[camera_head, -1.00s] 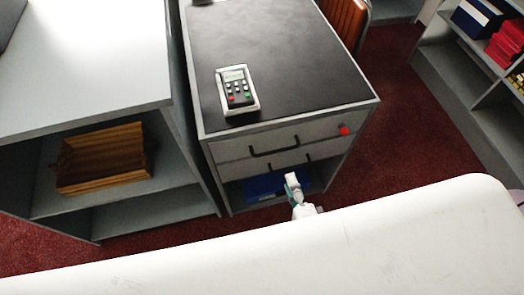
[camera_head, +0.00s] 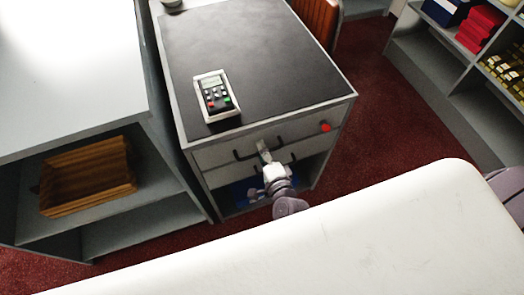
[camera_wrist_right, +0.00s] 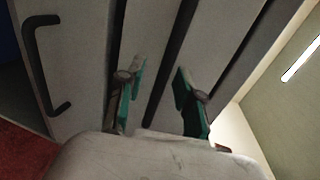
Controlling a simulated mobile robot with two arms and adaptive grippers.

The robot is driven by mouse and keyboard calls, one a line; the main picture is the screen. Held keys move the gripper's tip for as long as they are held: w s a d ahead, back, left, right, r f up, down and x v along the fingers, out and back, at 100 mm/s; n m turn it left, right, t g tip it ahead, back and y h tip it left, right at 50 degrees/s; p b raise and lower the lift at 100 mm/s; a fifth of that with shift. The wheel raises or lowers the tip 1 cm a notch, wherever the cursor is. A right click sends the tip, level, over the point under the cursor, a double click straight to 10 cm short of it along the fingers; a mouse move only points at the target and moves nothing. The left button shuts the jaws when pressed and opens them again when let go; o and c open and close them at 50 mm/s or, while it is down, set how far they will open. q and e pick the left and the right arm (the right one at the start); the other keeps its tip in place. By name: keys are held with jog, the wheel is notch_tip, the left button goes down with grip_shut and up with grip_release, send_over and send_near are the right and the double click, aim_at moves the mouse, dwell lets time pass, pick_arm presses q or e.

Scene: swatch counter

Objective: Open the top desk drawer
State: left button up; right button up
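The top drawer (camera_head: 215,156) of the dark-topped desk is shut, with a dark bar handle (camera_head: 243,157) across its front. My right gripper (camera_head: 263,147) is at this handle in the head view and partly covers it. In the right wrist view, the green-padded fingers of the right gripper (camera_wrist_right: 160,85) are open and apart. A dark bar, seemingly the top handle (camera_wrist_right: 174,62), runs between them, with gaps on both sides. The lower drawer's handle (camera_wrist_right: 39,65) shows at the left there. My left gripper is not in view.
A calculator-like device (camera_head: 216,95) lies on the desk top (camera_head: 270,60). A red round spot (camera_head: 325,127) is at the drawer front's right. A grey shelf unit with a wooden tray (camera_head: 88,176) stands at left. Red carpet (camera_head: 385,90) is clear at right.

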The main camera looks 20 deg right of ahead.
grip_shut()
jog(key=shift+s, duration=0.1)
